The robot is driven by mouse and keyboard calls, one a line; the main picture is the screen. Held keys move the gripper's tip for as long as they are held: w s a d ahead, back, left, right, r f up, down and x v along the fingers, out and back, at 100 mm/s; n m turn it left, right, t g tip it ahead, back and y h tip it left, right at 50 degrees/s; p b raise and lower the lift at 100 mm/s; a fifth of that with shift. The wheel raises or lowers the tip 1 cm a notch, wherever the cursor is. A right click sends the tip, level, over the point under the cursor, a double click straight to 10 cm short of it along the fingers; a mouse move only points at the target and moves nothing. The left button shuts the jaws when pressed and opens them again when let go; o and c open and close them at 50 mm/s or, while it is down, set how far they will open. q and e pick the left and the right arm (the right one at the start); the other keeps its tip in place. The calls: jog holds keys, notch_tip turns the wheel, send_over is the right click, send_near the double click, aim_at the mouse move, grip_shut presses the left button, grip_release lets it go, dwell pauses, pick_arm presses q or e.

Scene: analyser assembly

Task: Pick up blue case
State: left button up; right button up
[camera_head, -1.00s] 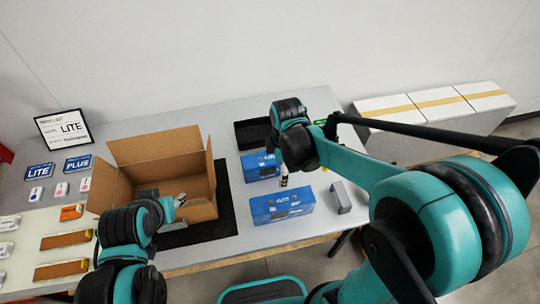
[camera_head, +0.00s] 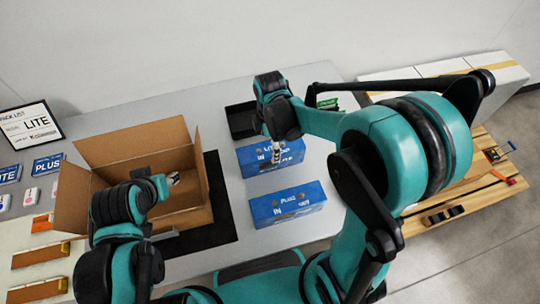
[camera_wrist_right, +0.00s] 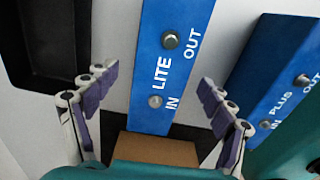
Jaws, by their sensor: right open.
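Two blue cases lie on the table in the head view. The LITE case (camera_head: 255,163) is the farther one, and the PLUS case (camera_head: 287,205) is nearer. My right gripper (camera_head: 277,153) is over the LITE case. In the right wrist view my right gripper (camera_wrist_right: 158,88) is open, with purple-padded fingers on either side of the LITE case (camera_wrist_right: 182,15); whether they touch it I cannot tell. The PLUS case (camera_wrist_right: 278,75) is to the right there. My left gripper (camera_head: 172,180) is at the open cardboard box; its jaws are too small to read.
The open cardboard box (camera_head: 160,150) stands on a black mat (camera_head: 222,210). A black tray (camera_head: 241,120) sits behind the LITE case, and also shows in the wrist view (camera_wrist_right: 50,45).

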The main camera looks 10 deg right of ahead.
jog(key=f+b, duration=0.3)
jog(key=f, duration=0.4)
jog(key=shift+d, duration=0.2)
jog(key=shift+s, duration=0.1)
jog(key=shift+r, duration=0.1)
grip_shut()
